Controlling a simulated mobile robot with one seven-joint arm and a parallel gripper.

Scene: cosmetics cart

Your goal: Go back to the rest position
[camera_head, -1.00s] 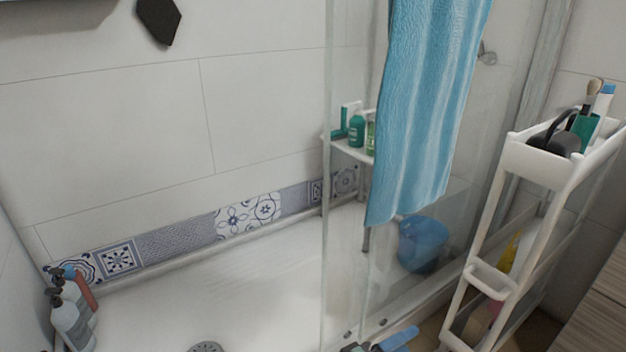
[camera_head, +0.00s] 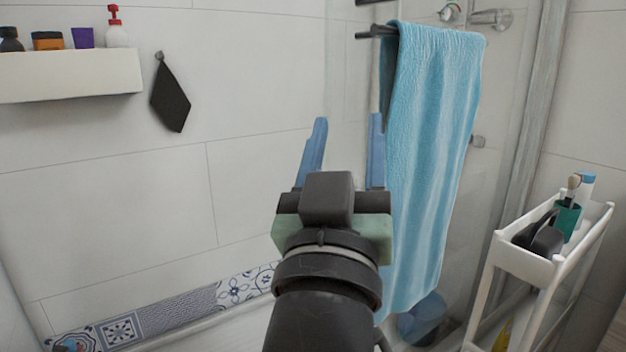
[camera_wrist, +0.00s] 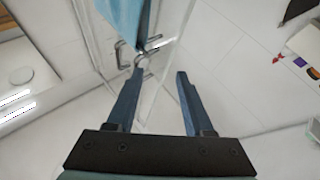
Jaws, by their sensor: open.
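My gripper (camera_head: 345,150) is raised in the middle of the head view, its two blue fingers pointing up and spread apart with nothing between them. It also shows open and empty in the wrist view (camera_wrist: 160,85). A white cosmetics cart (camera_head: 527,264) stands at the right, apart from my gripper. A green cup (camera_head: 566,217) with a brush in it and a dark object (camera_head: 538,237) sit in its top tray.
A blue towel (camera_head: 432,150) hangs from a dark rail just right of my gripper. A white wall shelf (camera_head: 70,76) holds several bottles and jars at the upper left. A dark cloth (camera_head: 170,98) hangs beside it. A blue bucket (camera_head: 422,318) stands low behind the towel.

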